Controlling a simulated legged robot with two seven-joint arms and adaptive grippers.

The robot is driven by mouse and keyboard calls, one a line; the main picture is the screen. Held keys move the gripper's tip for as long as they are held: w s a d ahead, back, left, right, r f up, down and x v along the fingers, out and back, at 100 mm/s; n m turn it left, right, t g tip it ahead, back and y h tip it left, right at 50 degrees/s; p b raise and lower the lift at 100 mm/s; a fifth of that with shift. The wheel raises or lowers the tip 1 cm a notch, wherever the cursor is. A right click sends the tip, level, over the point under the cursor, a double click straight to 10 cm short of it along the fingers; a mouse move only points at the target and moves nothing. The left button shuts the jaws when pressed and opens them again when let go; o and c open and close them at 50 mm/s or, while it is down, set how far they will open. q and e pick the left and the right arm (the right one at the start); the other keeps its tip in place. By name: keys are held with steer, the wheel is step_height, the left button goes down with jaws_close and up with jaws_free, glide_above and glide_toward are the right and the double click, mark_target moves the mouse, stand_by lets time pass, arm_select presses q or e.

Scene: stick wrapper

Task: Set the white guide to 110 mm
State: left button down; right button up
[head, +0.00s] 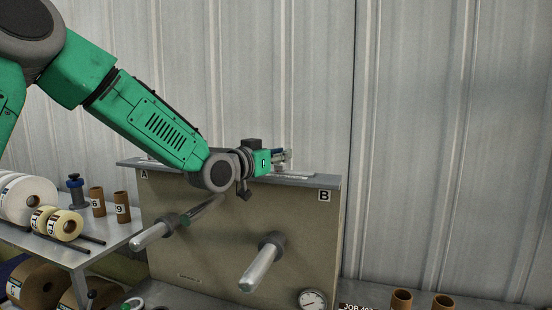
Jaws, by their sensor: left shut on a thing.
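My left gripper (281,157) is at the top ledge (325,181) of the tan panel (222,232), left of the label B. It is shut on a small pale part at the ledge, which looks like the white guide; the wrist and fingers hide most of it. A pale scale strip (293,175) lies on the ledge under the gripper, but its marks are too small to read. My right gripper is not in view.
Two metal spindles (262,267) (152,236) stick out from the panel's front. A round dial (312,300) sits low at right. White and cream rolls (28,200) and brown cores (121,207) stand on the left shelf. More cores (401,301) stand at lower right.

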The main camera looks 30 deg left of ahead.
arm_select(q)
steer(key=shift+s+a+f, duration=0.2)
steer(key=shift+a+f, duration=0.2)
steer(key=shift+f, duration=0.15)
steer(key=shift+d, duration=0.25)
steer(key=c, duration=1.7)
jaws_free()
steer(key=shift+w+d, duration=0.1)
steer(key=shift+d, duration=0.2)
steer(key=o, duration=0.3)
steer(key=shift+d+r, duration=0.1)
steer(key=shift+d, duration=0.25)
steer(key=shift+d+r, duration=0.2)
steer(key=shift+r, duration=0.1)
steer(key=shift+a, duration=0.35)
steer(key=s, duration=0.1)
steer(key=s+a, duration=0.1)
steer(key=s, duration=0.1)
steer(key=shift+s+a+f, duration=0.15)
steer(key=shift+s+a, duration=0.2)
steer(key=s, duration=0.8)
